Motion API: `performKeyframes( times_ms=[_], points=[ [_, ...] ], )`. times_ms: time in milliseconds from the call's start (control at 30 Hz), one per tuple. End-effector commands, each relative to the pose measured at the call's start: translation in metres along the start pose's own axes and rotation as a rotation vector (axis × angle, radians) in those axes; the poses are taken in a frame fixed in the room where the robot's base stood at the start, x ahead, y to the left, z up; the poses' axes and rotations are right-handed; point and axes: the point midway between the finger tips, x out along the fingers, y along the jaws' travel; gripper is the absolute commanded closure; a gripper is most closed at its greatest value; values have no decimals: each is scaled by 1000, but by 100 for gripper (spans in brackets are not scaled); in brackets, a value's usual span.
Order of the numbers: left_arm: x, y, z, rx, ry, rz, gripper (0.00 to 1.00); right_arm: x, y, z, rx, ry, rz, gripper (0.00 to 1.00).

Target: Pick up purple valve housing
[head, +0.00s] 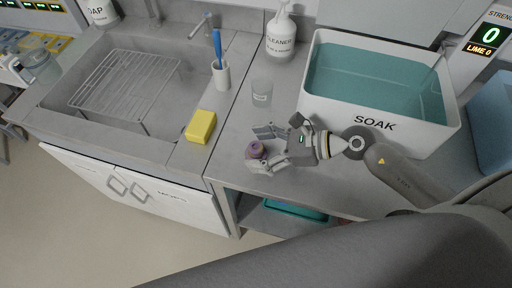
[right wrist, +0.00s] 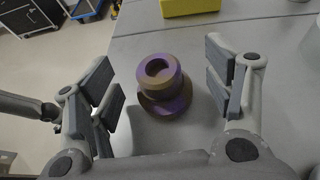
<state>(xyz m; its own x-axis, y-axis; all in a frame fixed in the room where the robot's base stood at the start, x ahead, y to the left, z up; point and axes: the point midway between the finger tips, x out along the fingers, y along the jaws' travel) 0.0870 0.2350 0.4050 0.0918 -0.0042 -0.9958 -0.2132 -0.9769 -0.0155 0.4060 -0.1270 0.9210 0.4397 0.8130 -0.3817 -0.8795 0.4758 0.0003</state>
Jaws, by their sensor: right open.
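The purple valve housing (head: 256,151) stands upright on the steel counter, near its front edge. In the right wrist view the housing (right wrist: 164,86) is a purple and brownish stepped cylinder with a round hole in its top. My right gripper (head: 262,145) is open, with its fingers on either side of the housing. In the right wrist view the fingers of the gripper (right wrist: 166,90) stand apart, with a gap visible on both sides of the housing. My left gripper is not in view.
A yellow sponge (head: 201,126) lies left of the housing by the sink (head: 80,118). A clear cup (head: 262,93), a blue brush in a white holder (head: 221,76) and a cleaner bottle (head: 281,34) stand behind. The white SOAK tub (head: 330,107) fills the counter's right side.

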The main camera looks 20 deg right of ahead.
Motion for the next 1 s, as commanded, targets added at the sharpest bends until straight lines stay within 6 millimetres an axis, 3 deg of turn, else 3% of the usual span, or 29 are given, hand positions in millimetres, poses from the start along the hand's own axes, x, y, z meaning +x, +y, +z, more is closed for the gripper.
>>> performKeyframes(
  times_ms=[367,733,1000],
  points=[
    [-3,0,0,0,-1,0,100,11,0,-1,-1,2,1,26],
    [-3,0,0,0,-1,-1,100,10,0,0,-1,2,1,72],
    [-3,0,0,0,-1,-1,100,10,0,0,-1,1,1,74]
  ],
)
